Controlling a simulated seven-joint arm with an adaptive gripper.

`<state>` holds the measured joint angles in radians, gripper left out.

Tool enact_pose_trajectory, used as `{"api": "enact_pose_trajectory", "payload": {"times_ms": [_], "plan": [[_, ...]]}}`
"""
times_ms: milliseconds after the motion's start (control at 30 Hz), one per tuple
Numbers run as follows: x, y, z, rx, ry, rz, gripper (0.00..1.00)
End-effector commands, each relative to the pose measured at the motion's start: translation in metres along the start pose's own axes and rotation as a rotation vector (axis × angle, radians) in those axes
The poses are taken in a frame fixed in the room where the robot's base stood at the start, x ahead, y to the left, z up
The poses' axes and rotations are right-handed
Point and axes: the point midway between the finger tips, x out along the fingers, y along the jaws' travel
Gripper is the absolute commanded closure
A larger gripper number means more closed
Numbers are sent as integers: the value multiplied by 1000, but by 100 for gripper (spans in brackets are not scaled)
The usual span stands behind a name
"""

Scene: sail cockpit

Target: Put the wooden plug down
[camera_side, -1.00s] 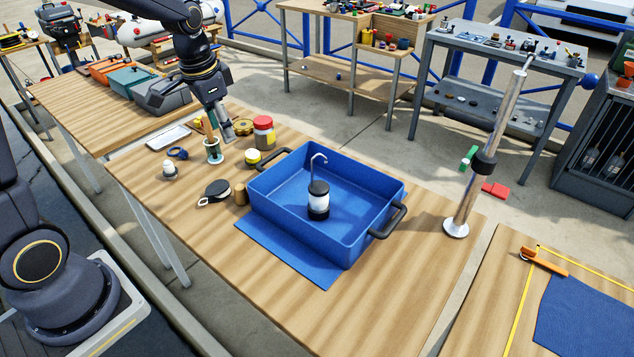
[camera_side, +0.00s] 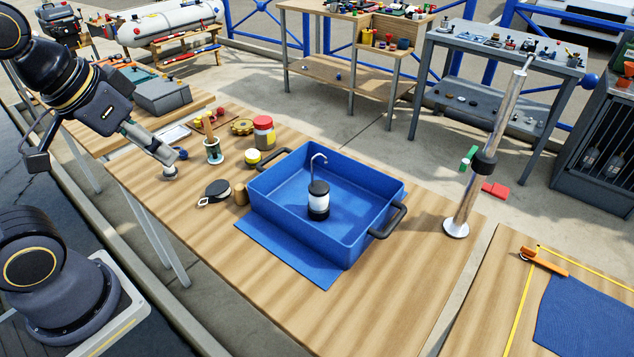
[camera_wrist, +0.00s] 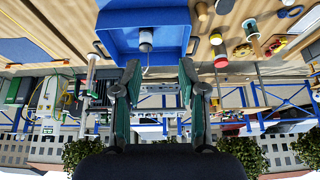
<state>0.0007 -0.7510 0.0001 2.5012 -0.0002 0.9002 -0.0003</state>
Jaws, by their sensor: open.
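The wooden plug (camera_side: 241,196) looks like a small brown cylinder. It stands on the wooden table just left of the blue bin, beside the black pulley, apart from my gripper. In the wrist view it appears to be the brown cylinder (camera_wrist: 202,11) near the top edge. My gripper (camera_side: 172,157) is at the left end of the table, above a small grey-white item (camera_side: 169,172); whether it touches that item I cannot tell. In the wrist view my gripper (camera_wrist: 160,64) has its fingers apart with nothing held between them.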

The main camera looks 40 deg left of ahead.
Motion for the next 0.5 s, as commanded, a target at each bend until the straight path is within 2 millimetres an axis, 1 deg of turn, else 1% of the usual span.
{"api": "enact_pose_trajectory", "payload": {"times_ms": [67,167,267,300,367,400,433,467,500], "plan": [[0,1,2,16,-11,7,59],[-1,19,8,-12,-39,88,59],[-3,55,14,-75,-101,246,59],[-2,71,16,-119,-149,322,59],[0,96,16,-209,-232,442,59],[2,111,12,-282,-288,523,59],[3,122,8,-344,-329,586,59],[5,131,1,-414,-367,648,59],[8,141,-10,-517,-413,731,59]]}}
